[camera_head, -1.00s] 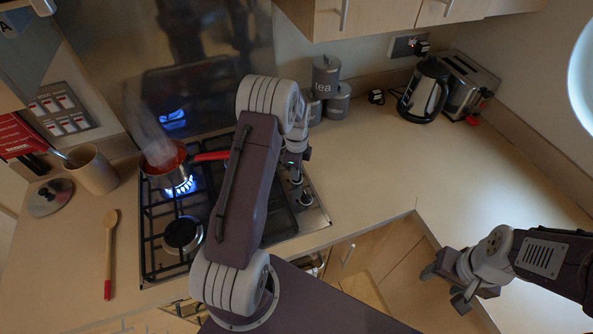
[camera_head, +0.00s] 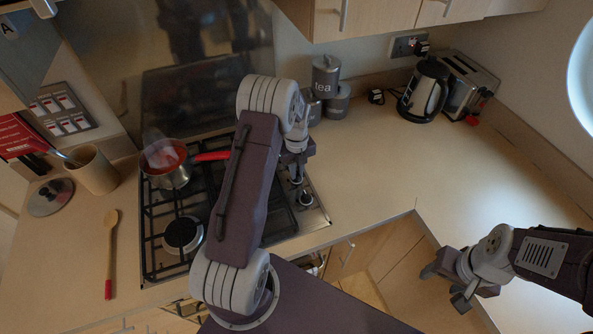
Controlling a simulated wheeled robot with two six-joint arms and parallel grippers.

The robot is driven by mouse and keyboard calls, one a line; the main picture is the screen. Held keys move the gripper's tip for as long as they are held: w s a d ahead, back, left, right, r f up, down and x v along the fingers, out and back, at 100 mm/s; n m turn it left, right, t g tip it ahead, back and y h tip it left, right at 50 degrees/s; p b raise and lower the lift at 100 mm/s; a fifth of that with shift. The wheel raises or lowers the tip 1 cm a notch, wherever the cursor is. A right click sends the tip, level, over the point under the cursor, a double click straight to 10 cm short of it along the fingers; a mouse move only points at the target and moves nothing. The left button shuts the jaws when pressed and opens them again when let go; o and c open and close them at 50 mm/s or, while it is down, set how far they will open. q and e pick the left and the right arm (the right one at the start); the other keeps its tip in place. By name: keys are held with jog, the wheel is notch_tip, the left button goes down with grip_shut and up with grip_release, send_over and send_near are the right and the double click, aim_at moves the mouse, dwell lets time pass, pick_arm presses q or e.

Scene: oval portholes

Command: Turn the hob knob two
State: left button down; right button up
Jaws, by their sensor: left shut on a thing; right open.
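The hob (camera_head: 149,262) is set in the counter, with its knobs along the right side. One knob (camera_head: 306,199) shows near the hob's right edge, and another is just behind it under my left gripper. My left gripper (camera_head: 297,178) points down and is shut on a hob knob, which it mostly hides. My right gripper (camera_head: 456,284) is open and empty, at the lower right near the counter's front edge.
A utensil pot (camera_head: 95,171), a lid (camera_head: 50,197) and a wooden spoon (camera_head: 109,250) are left of the hob. Canisters (camera_head: 326,77), a kettle (camera_head: 424,90) and a toaster (camera_head: 470,85) stand at the back. The counter right of the hob is clear.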

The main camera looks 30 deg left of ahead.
pick_arm(q)
jog(key=shift+m, duration=0.5)
jog(key=c, duration=1.4)
grip_release()
jog(key=shift+c, duration=0.2)
jog(key=shift+w+r, duration=0.1)
jog(key=shift+r, duration=0.25)
notch_tip(320, 180, up, 8)
jog(key=shift+f+b, duration=0.1)
jog(key=shift+b, duration=0.7)
jog(key=shift+r, duration=0.3)
